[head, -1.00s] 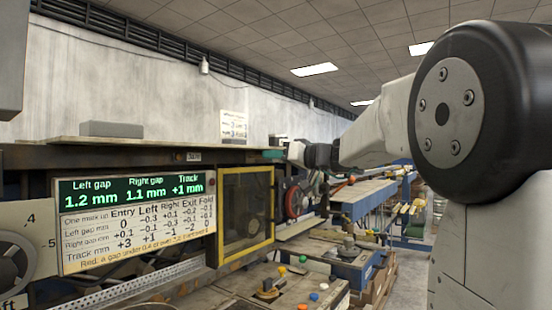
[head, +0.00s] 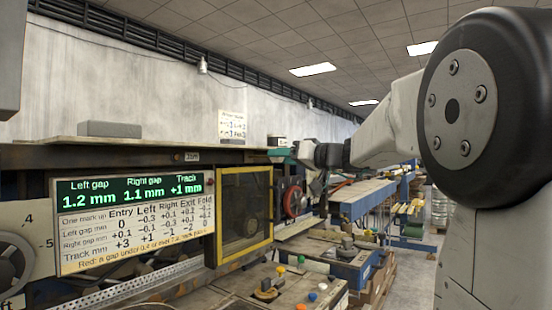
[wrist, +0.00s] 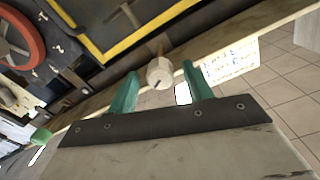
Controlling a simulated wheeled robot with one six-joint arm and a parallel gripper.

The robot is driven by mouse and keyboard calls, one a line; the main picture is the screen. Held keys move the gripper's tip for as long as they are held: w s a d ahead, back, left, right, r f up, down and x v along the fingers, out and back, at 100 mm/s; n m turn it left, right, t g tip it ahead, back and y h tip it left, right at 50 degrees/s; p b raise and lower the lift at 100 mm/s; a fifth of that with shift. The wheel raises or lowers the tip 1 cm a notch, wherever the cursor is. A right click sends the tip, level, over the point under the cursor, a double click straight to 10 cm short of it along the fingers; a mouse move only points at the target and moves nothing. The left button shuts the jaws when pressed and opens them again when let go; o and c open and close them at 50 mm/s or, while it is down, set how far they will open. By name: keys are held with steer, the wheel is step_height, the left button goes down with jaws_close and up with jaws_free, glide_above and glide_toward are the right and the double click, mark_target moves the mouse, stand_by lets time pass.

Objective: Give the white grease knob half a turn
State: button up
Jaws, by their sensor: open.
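The white grease knob (wrist: 159,74) is in the wrist view, on a short tan stem with a small dark mark on its face. My gripper (wrist: 161,68) has two green fingers, spread apart, one on each side of the knob in the picture. Gaps show between the knob and both fingers, and I cannot tell how deep the knob sits between them. In the head view my gripper (head: 280,153) is at the machine's top shelf, right of the yellow-framed window; the knob cannot be made out there.
The yellow-framed guard (head: 245,215) and the gap display panel (head: 133,222) are on the machine front. A red-rimmed wheel (wrist: 18,40) and a green knob (wrist: 41,136) show in the wrist view. Coloured buttons (head: 313,296) sit on the lower bench.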

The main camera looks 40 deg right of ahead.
steer(key=shift+v, duration=2.35)
steer(key=w+a+n, duration=0.1)
steer(key=w, duration=0.1)
steer(key=w+a+n, duration=0.1)
steer(key=w, duration=0.2)
steer(key=w+a+n, duration=0.1)
steer(key=w, duration=0.2)
steer(key=shift+n, duration=0.3)
steer(key=c, duration=1)
